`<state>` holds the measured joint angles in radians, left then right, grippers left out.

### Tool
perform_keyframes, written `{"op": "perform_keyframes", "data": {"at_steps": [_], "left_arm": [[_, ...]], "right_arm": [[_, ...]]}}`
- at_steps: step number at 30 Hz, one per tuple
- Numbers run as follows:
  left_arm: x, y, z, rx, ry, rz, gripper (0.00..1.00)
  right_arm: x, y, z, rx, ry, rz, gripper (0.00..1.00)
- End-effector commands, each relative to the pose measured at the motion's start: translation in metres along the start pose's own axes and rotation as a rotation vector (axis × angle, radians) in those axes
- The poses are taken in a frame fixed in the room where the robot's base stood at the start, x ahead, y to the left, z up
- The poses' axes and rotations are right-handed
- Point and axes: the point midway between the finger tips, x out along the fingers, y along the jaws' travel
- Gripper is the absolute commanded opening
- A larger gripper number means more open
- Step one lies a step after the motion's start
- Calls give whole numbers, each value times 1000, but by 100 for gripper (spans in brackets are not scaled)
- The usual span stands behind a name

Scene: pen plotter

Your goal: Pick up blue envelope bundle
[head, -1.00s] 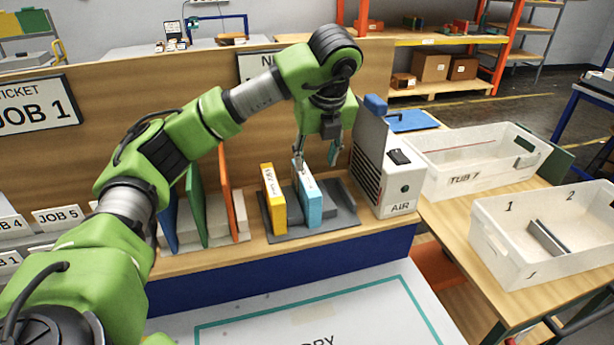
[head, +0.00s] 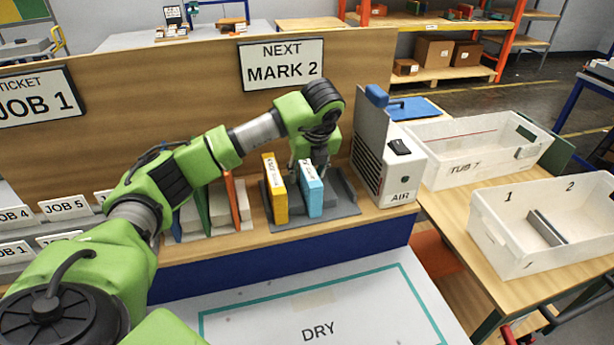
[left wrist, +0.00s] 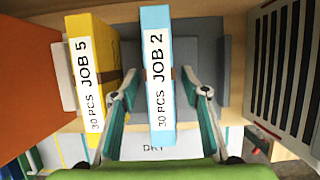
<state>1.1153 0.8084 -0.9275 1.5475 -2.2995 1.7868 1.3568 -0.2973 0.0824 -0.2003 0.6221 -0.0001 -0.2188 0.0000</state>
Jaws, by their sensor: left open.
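The light blue envelope bundle (head: 312,190) stands upright in a grey holder (head: 345,206) on the wooden shelf. In the left wrist view the blue bundle (left wrist: 156,75) carries a label reading JOB 2, 30 PCS. My left gripper (left wrist: 160,130) is open, with one teal-padded finger on each side of the blue bundle and gaps visible. In the head view the left gripper (head: 306,160) is at the bundle's top, its fingers mostly hidden. A yellow bundle (head: 275,190) stands to the left; it is labelled JOB 5 in the left wrist view (left wrist: 90,75). My right gripper is not in view.
A white AIR unit (head: 393,175) stands close to the right of the holder. Green and orange dividers (head: 233,200) stand to the left. A backboard (head: 200,95) rises behind. White tubs (head: 480,165) sit on the right table. The DRY mat (head: 320,310) in front is clear.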

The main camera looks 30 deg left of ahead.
Motion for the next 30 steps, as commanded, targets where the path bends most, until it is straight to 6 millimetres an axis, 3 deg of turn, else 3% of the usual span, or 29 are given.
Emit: {"op": "perform_keyframes", "data": {"at_steps": [4,10,11,15,30], "left_arm": [[11,0,0,1,0,0,42],[12,0,0,1,0,-1,42],[12,0,0,1,0,-1,36],[12,0,0,1,0,-1,0],[5,-1,3,0,-2,-4,0]], "right_arm": [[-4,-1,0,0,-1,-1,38],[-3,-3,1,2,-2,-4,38],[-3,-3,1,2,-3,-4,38],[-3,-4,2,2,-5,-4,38],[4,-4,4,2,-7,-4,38]]}}
